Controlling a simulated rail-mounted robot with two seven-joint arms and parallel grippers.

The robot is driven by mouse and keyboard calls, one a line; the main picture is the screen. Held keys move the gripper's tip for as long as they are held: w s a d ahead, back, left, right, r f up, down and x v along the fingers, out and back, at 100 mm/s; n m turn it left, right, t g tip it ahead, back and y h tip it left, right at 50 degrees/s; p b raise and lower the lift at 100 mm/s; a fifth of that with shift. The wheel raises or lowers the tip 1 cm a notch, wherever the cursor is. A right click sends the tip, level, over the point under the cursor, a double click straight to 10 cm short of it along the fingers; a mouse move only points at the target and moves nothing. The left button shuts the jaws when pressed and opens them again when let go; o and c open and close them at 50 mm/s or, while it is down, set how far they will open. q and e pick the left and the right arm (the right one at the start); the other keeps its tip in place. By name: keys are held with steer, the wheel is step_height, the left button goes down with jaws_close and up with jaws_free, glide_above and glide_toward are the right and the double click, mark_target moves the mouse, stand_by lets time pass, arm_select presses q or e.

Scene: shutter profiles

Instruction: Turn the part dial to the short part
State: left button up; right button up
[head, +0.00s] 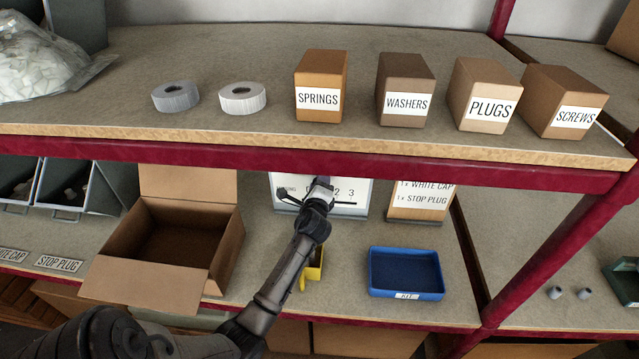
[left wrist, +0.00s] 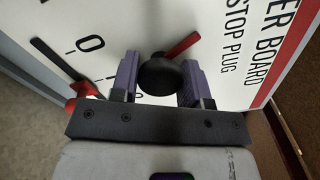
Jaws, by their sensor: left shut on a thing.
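A white order board (head: 359,186) with printed figures stands on the lower shelf, under the upper shelf's edge. My left gripper (head: 320,187) is at its face and hides part of it in the head view. In the left wrist view the part dial (left wrist: 168,76) is a round black knob with a red pointer, which points to the upper right. The purple fingers of my left gripper sit on either side of the knob and are shut on it. A black lever with a red end (left wrist: 84,92) is beside it. The dial is hidden in the head view.
An open cardboard box (head: 180,235) stands left of my arm. A blue tray (head: 405,273) is to the right, and a yellow thing (head: 314,268) is partly behind my arm. The upper shelf (head: 250,143) with labelled boxes overhangs the board.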

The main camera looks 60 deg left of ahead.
arm_select(q)
steer(key=n, duration=0.4)
steer(key=shift+n, duration=0.9)
steer(key=o, duration=0.9)
steer(key=shift+s+d, duration=0.3)
steer(key=shift+d, duration=0.15)
steer(key=p+v, duration=0.1)
steer(key=v, duration=1.1)
steer(key=shift+s+d, duration=0.25)
steer(key=shift+s, duration=0.05)
